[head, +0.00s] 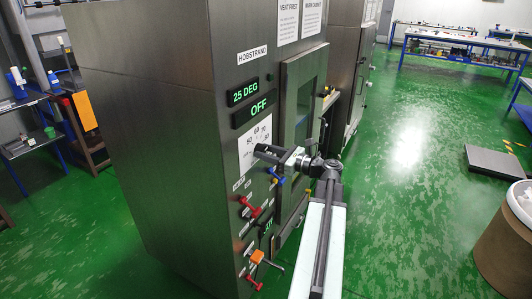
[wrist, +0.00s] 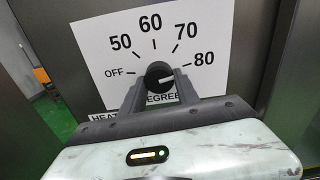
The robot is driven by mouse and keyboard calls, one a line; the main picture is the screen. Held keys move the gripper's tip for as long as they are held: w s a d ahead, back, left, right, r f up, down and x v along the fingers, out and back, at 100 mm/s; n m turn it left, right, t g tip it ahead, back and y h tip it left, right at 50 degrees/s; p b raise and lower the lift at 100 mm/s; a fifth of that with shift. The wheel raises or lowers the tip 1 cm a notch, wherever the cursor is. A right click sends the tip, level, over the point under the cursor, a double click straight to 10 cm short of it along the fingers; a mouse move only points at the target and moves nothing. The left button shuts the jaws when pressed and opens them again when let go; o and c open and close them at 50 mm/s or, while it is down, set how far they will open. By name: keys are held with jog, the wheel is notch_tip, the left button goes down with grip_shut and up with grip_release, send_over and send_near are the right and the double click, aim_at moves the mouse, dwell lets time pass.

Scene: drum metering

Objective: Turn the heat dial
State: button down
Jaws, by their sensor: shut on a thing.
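The heat dial (wrist: 158,72) is a round black knob on a white scale plate (wrist: 105,50) marked OFF, 50, 60, 70 and 80. A pale mark on the knob points right, toward the 80 side. My gripper (wrist: 159,82) has a finger on each side of the knob and is shut on it. In the head view my gripper (head: 266,152) reaches the right part of the scale plate (head: 248,150) on the steel cabinet (head: 150,110), and hides the dial. Green displays above read 25 DEG (head: 243,92) and OFF (head: 258,107).
A cabinet door with a window (head: 303,100) is to the right. Green floor (head: 420,200) lies open farther right, with a drum (head: 505,245) at the edge.

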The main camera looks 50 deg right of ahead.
jog(key=c, duration=0.9)
grip_release()
jog(key=shift+s, duration=0.1)
jog(key=v, duration=0.7)
jog(key=shift+s, duration=0.3)
jog(key=shift+d, duration=0.1)
